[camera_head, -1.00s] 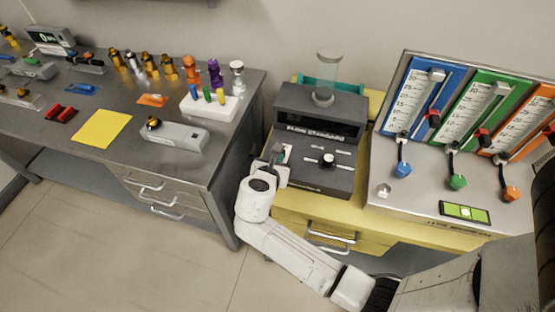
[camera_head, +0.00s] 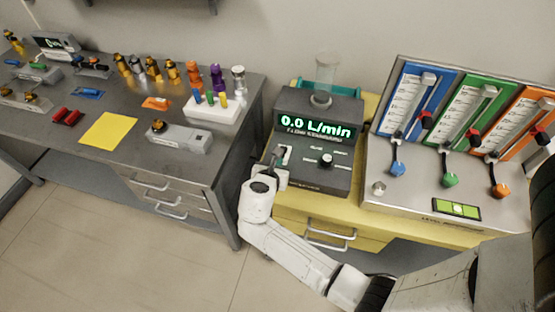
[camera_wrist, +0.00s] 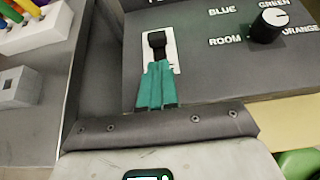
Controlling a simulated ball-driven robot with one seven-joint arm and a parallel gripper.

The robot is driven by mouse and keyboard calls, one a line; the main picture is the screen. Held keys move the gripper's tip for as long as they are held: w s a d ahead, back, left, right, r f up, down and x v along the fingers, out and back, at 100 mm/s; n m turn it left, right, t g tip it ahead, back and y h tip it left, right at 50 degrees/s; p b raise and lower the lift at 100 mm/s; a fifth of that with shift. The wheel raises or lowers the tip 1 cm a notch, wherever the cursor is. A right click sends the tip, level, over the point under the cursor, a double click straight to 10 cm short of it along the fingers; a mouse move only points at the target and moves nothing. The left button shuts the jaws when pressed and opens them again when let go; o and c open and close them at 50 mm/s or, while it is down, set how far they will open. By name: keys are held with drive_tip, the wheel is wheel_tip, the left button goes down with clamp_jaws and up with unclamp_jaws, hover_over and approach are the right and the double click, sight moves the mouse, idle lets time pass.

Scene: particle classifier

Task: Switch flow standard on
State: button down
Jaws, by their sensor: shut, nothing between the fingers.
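The flow standard (camera_head: 312,170) is a dark grey box on the yellow cabinet, and its display (camera_head: 317,130) is lit green with "0.0 L/min". Its black toggle switch (camera_wrist: 157,40) sits on a white plate at the left of the front panel, seen in the wrist view. My gripper (camera_wrist: 157,68) has its teal fingers together, with the tips at the lower end of the switch; whether they touch it I cannot tell. In the head view, my gripper (camera_head: 281,160) is at the left side of the panel and partly hides the switch.
A black selector knob with a white top (camera_wrist: 267,27) is to the right of the switch, among the labels BLUE, GREEN, ROOM and ORANGE. A panel of blue, green and orange flow meters (camera_head: 465,115) stands at right. A grey desk (camera_head: 225,150) with several small items is at left.

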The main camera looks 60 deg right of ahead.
drive_tip(key=b+v, duration=0.1)
drive_tip(key=v, duration=0.9)
idle(0.4)
drive_tip(key=s+a+f+m+g+y, duration=0.1)
drive_tip(key=s+a+f+m+y, duration=0.1)
drive_tip(key=s+m, duration=0.3)
drive_tip(key=s+a+f+m+g+y+b, duration=0.1)
drive_tip(key=s+m+y, duration=0.4)
drive_tip(key=m, duration=0.5)
drive_tip(key=s+a+f+m+g+y, duration=0.1)
drive_tip(key=s+a+f+m+y, duration=0.2)
drive_tip(key=s+m, duration=0.4)
drive_tip(key=shift+s+a+m+y+b, duration=0.3)
drive_tip(key=shift+m+y+b, duration=0.1)
drive_tip(key=shift+y, duration=0.1)
